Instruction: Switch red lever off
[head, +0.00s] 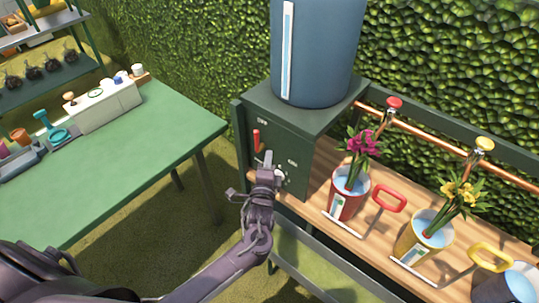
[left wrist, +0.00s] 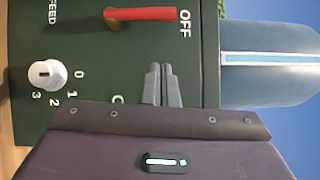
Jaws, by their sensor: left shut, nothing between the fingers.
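The red lever (head: 256,141) is on the front of a dark green control box (head: 290,150). Its handle stands up, with its tip by the OFF label. In the left wrist view, which is turned sideways, the lever (left wrist: 145,14) points from its pivot to the OFF label, away from the FEED label. My left gripper (head: 268,160) is shut and empty in front of the box, a little right of the lever. Its shut fingers (left wrist: 162,85) show apart from the lever in the left wrist view. My right gripper is not in view.
A numbered white knob (left wrist: 46,74) is on the box below the lever. A blue tank (head: 312,50) stands on top. Red (head: 348,195) and yellow (head: 425,236) flower buckets stand on the wooden bench at right. A green table (head: 120,165) is at left.

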